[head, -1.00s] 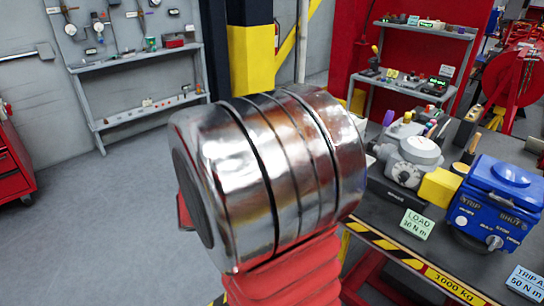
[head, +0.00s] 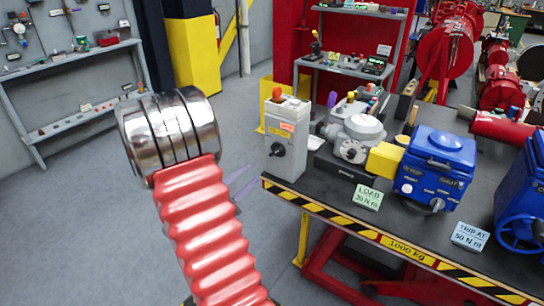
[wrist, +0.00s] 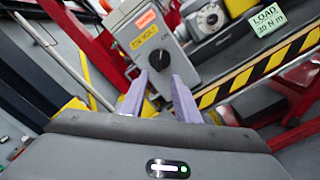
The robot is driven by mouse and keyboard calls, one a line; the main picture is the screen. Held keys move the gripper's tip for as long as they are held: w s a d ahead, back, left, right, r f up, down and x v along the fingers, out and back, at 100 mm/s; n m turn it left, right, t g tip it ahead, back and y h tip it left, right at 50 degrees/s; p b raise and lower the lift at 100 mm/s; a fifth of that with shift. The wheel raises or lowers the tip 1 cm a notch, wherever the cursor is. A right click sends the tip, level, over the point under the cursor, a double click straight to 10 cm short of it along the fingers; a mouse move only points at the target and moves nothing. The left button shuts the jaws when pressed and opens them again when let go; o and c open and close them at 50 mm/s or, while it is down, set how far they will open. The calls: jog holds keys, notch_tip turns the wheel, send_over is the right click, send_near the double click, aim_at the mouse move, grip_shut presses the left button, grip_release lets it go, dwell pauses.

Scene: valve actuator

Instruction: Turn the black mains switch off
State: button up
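The black mains switch (head: 277,150) is a round knob on the front of a grey box (head: 290,167). The box stands at the near left corner of the bench. In the wrist view the black knob (wrist: 157,59) shows on the grey box (wrist: 146,30), with an orange and a yellow label above it. My gripper (wrist: 159,82) is open and empty, its two purple fingers apart and pointing at the box. The knob appears just beyond the fingertips, between them; contact cannot be told. In the head view my gripper (head: 240,182) is partly hidden behind my red arm.
The bench edge has black and yellow stripes (head: 390,242). A grey gauge unit (head: 355,135), a blue actuator (head: 435,170) and a green LOAD card (head: 368,198) stand right of the box. Open floor lies left of the bench.

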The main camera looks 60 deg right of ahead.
aim_at(275, 153)
jog(key=d, duration=0.4)
jog(key=s+d, duration=0.1)
jog(key=d, duration=0.4)
jog(key=s+d, duration=0.1)
jog(key=d, duration=0.3)
jog(key=shift+s+d, duration=0.1)
jog(key=shift+d, duration=0.25)
jog(key=shift+c, duration=0.2)
grip_shut()
